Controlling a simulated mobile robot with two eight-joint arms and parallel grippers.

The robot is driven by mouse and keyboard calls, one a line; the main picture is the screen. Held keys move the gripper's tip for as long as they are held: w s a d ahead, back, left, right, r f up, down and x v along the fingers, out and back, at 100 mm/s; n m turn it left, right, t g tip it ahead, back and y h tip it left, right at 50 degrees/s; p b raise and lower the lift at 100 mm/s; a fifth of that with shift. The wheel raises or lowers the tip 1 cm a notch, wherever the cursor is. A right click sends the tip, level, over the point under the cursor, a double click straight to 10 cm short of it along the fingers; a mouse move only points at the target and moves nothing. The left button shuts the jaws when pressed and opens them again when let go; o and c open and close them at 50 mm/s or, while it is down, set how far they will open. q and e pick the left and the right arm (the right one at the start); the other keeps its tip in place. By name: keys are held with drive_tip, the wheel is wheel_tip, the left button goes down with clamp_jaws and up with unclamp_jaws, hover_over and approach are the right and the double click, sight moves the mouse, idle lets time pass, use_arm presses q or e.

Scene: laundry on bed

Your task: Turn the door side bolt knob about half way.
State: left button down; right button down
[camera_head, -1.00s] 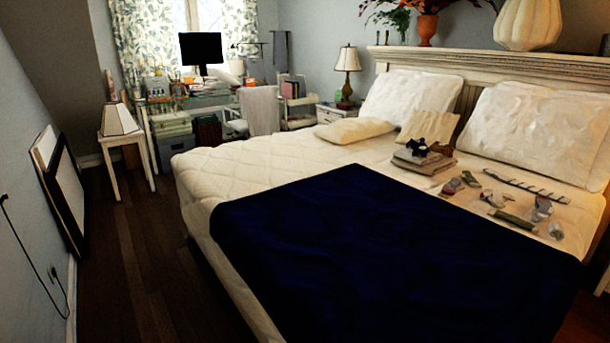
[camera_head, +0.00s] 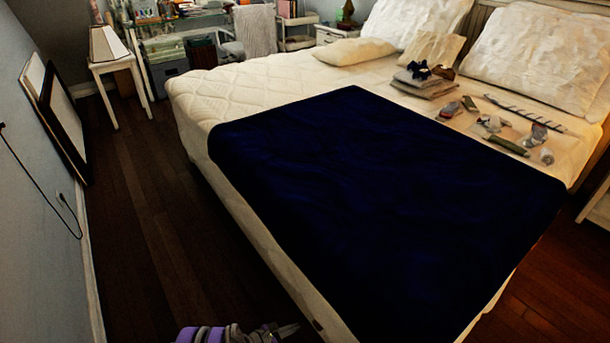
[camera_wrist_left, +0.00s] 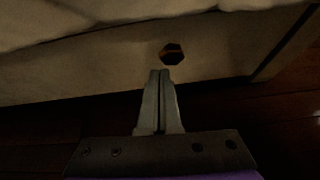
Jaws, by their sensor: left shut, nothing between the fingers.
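A dark hexagonal bolt knob (camera_wrist_left: 172,53) with a brownish band across it sits on the pale side of the bed in the left wrist view. A small dark spot (camera_head: 317,325) on the bed's near lower side in the head view may be the same knob. My left gripper (camera_head: 290,330) is at the bottom edge of the head view, beside the bed. In the left wrist view its fingers (camera_wrist_left: 160,75) are together and empty. Their tips point toward the knob, just below it in the picture, and appear apart from it. My right gripper is out of view.
The bed (camera_head: 235,85) carries a dark blue blanket (camera_head: 390,200), pillows, folded cloths and several small items. Dark wooden floor (camera_head: 150,230) lies free between the bed and the left wall. Framed panels (camera_head: 62,120) lean on that wall, with a hanging cable nearby.

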sight(319, 324)
use_arm(q)
drive_tip(key=w+d+f, duration=0.1)
drive_tip(key=w+d, duration=0.2)
drive_tip(key=d, duration=0.3)
drive_tip(key=shift+w+f+n, duration=0.2)
drive_tip(key=shift+n, duration=0.1)
drive_tip(key=shift+s+f, duration=0.15)
drive_tip(key=shift+f, duration=0.1)
idle(0.8)
drive_tip(key=shift+s+d+r, duration=0.1)
drive_tip(key=shift+s+d, duration=0.15)
drive_tip(key=shift+s, duration=0.1)
drive_tip(key=shift+s+d, duration=0.4)
drive_tip(key=shift+s, duration=0.15)
drive_tip(key=shift+s+d, duration=0.1)
drive_tip(key=shift+s, duration=0.05)
idle(0.4)
